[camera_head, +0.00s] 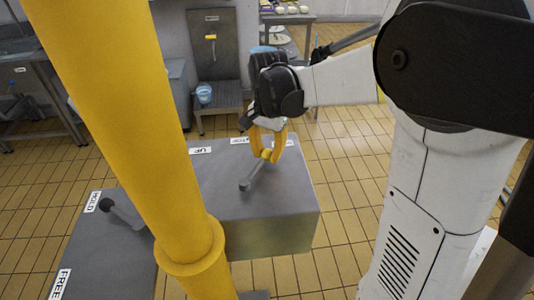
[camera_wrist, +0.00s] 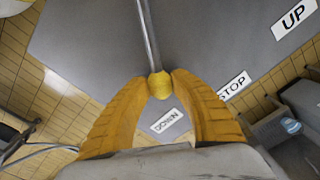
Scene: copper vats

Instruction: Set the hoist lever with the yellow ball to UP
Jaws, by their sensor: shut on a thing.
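The hoist lever (camera_wrist: 148,35) is a thin grey rod ending in a yellow ball (camera_wrist: 160,85). In the head view the rod (camera_head: 255,172) rises from a pivot on the grey box top. My gripper (camera_head: 270,153) is shut on the yellow ball, one yellow finger on each side. In the wrist view the lever points towards the DOWN label (camera_wrist: 166,121). The STOP label (camera_wrist: 233,88) and the UP label (camera_wrist: 292,18) lie to the right of it.
A thick yellow post (camera_head: 120,90) crosses the head view in front of the grey box (camera_head: 280,195). A black-knobbed lever (camera_head: 122,212) stands left, by HOLD (camera_head: 93,202) and FREE (camera_head: 60,284) labels.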

